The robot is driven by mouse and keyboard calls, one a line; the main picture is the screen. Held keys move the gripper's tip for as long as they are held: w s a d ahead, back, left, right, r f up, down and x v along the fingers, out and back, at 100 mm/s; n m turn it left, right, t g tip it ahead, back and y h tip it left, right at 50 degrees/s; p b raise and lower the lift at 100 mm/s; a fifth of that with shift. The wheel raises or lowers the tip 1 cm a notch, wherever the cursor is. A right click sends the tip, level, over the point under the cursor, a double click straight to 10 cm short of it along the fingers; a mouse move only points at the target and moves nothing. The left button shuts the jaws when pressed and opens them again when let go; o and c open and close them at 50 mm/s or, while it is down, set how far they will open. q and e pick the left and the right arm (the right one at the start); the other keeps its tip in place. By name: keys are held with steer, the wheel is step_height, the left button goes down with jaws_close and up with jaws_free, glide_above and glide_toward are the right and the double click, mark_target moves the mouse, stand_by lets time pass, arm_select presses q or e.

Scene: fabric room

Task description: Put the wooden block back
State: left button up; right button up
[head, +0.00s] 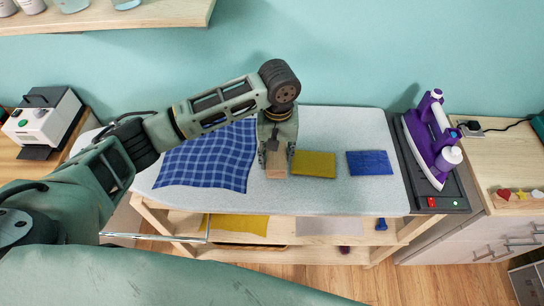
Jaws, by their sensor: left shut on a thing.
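The wooden block (276,172) is a light brown piece at the middle of the pale ironing table (330,200). My left gripper (277,158) points down from above and is shut on the block. The gripper hides the block's upper part, and I cannot tell whether the block touches the table top. My right gripper does not show.
A blue checked cloth (208,158) lies left of the block. A yellow cloth (314,164) and a blue cloth (369,163) lie to its right. A purple iron (432,140) stands on a dark base at the right end. The table's front strip is bare.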

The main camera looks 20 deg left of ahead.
arm_select(q)
steer(key=shift+w+a+f, duration=0.25)
steer(key=shift+a+f, duration=0.2)
steer(key=shift+a, duration=0.15)
steer(key=shift+f+p, duration=0.55)
steer(key=shift+f, duration=1.45)
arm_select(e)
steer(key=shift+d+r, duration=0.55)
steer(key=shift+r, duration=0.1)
arm_select(q)
steer(key=o, duration=1.2)
steer(key=shift+f, duration=0.1)
steer(key=shift+c, duration=0.2)
step_height(320, 180, up, 12)
steer(key=shift+r+b, duration=0.15)
steer(key=shift+b, duration=0.65)
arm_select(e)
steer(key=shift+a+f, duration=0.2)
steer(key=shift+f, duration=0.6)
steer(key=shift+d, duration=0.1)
